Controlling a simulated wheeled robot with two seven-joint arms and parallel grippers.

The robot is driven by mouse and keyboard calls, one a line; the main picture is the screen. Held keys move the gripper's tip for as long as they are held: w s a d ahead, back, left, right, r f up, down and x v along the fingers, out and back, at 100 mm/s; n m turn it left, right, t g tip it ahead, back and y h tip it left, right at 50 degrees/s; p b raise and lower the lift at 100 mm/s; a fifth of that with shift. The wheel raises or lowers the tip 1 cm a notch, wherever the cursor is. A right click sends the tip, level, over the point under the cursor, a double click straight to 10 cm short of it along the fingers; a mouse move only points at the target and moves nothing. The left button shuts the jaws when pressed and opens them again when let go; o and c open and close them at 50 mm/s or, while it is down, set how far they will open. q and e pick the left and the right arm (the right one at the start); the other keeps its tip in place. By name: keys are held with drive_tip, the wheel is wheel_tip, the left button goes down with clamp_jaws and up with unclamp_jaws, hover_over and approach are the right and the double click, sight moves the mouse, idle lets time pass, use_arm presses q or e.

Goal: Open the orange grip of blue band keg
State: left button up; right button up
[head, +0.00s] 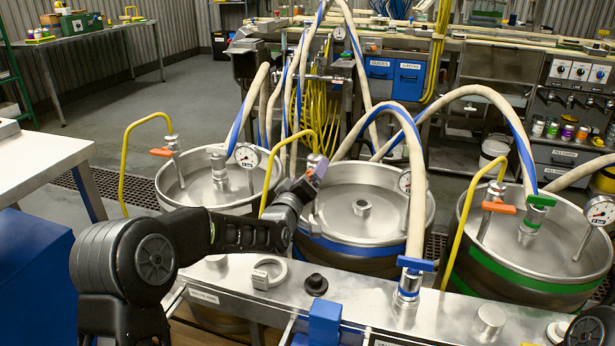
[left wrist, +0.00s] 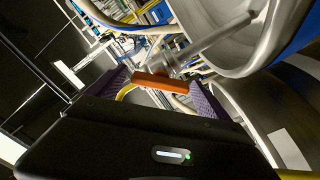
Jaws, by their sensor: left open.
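The blue band keg (head: 350,253) stands in the middle of the head view, a round steel vessel with a blue band round its side. My left gripper (head: 312,180) is over its left rim, beside the valve with the yellow hose. The orange grip (left wrist: 163,84) of that valve is hidden behind my gripper in the head view. In the left wrist view it is an orange bar lying across the gap between my purple finger pads (left wrist: 160,95). The fingers are open around or just short of it; I cannot tell whether they touch it. My right gripper is not in view.
A keg with a green band (head: 505,278) stands right and another steel keg (head: 190,192) left, each with an orange grip and yellow hose. A steel counter (head: 380,308) with a blue-handled coupling (head: 413,264) runs along the front. Pale hoses hang over the kegs.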

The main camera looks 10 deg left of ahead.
use_arm(q)
drive_tip(key=s, duration=0.7)
drive_tip(key=shift+s+a, duration=0.25)
drive_tip(key=shift+s, duration=0.05)
drive_tip(key=shift+c, duration=0.3)
